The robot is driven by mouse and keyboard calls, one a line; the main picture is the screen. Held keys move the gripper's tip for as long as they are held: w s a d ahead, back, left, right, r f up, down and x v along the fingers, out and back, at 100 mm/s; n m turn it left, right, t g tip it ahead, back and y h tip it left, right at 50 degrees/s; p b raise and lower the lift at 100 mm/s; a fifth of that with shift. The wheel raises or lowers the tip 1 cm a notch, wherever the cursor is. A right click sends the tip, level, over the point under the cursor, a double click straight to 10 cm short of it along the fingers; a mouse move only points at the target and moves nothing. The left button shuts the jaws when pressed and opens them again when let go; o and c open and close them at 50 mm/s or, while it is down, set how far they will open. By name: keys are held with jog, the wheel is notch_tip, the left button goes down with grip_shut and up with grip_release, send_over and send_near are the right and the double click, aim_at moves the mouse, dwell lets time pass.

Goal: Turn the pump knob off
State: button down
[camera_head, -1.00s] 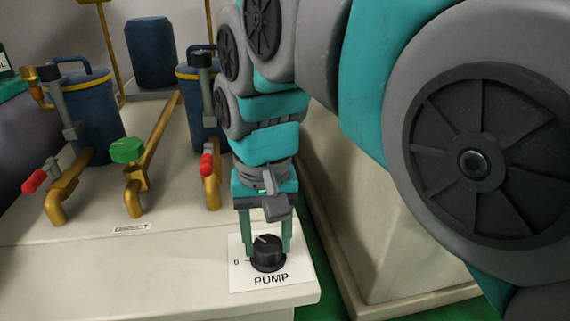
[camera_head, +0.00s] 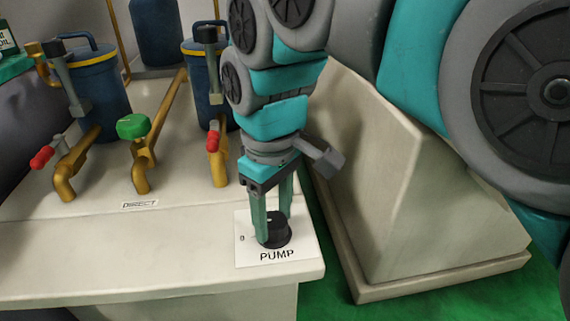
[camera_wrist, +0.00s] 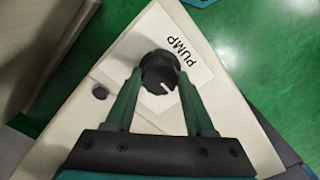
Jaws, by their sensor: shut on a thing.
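The round black pump knob (camera_head: 275,236) sits on a white plate marked PUMP (camera_head: 305,247) at the front right corner of the pale bench. A 0 mark shows left of the knob. My gripper (camera_head: 275,228) points down, with its green fingers on opposite sides of the knob, shut on it. In the wrist view, the knob (camera_wrist: 158,70) lies between the fingertips of my gripper (camera_wrist: 159,76). Its white pointer line slants toward the lower right there, not straight at the fingers. In the head view the fingers partly hide the knob.
Brass pipes with a green valve knob (camera_head: 132,127) and red-tipped levers (camera_head: 41,157) stand behind on the left. Blue canisters (camera_head: 100,85) stand farther back. A pale block (camera_head: 390,200) rises at right, across a green floor gap.

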aim_at(273, 220)
jog(key=shift+n, duration=0.4)
jog(key=shift+c, duration=1.3)
grip_release()
jog(key=shift+r, duration=0.1)
jog(key=shift+r, duration=3.8)
